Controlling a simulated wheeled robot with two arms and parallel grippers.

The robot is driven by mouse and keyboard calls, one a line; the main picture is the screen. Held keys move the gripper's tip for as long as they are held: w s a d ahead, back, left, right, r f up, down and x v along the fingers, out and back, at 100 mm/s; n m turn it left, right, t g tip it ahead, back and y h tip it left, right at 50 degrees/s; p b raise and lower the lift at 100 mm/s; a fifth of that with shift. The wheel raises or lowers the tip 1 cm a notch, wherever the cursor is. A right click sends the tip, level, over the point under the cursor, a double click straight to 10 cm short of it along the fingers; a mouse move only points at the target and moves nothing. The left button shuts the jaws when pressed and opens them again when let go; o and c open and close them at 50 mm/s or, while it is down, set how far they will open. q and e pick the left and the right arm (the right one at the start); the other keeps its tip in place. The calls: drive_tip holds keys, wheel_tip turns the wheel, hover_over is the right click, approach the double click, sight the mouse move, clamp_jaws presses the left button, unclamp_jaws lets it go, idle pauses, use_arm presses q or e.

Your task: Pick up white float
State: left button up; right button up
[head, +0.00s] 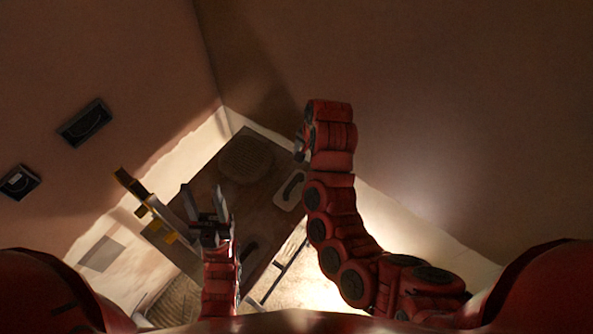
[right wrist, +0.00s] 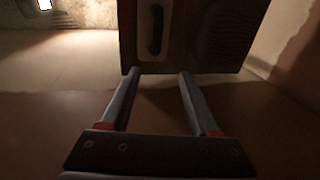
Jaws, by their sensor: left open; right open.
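The white float (head: 290,190) is a pale plate with a dark handle, lying near the right edge of a dark brown table (head: 225,185). In the right wrist view the float (right wrist: 155,30) shows on the tabletop, beyond my fingers. My right gripper (right wrist: 158,72) is open and empty, its fingertips apart from the float and close to the table's edge in the picture. In the head view it is mostly hidden by its own red arm, above the float. My left gripper (head: 203,188) is open with its fingers pointing up in the picture, left of the float.
A dark ribbed object (head: 246,160) lies on the table behind the float. A long yellow and grey tool (head: 150,205) is left of my left gripper. Two dark boxes (head: 85,122) are on the left wall. Walls meet behind the table.

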drive_tip(key=b, duration=0.7)
hover_over(295, 180)
drive_tip(key=shift+g, duration=0.3)
drive_tip(key=f, duration=0.6)
drive_tip(key=d+f, duration=0.1)
drive_tip(key=f, duration=0.3)
drive_tip(key=shift+f, duration=0.1)
drive_tip(key=shift+a+f, duration=0.15)
drive_tip(key=shift+f, duration=0.3)
drive_tip(key=shift+f+p, duration=0.15)
drive_tip(key=shift+p, duration=0.15)
drive_tip(key=f+p, duration=0.2)
drive_tip(key=f, duration=0.1)
drive_tip(key=shift+s+a, duration=0.15)
drive_tip(key=shift+a, duration=0.15)
drive_tip(key=shift+a+f+p, duration=0.1)
drive_tip(key=shift+f+p, duration=0.3)
drive_tip(key=shift+f, duration=0.25)
drive_tip(key=shift+a+f, duration=0.1)
drive_tip(key=shift+f, duration=0.25)
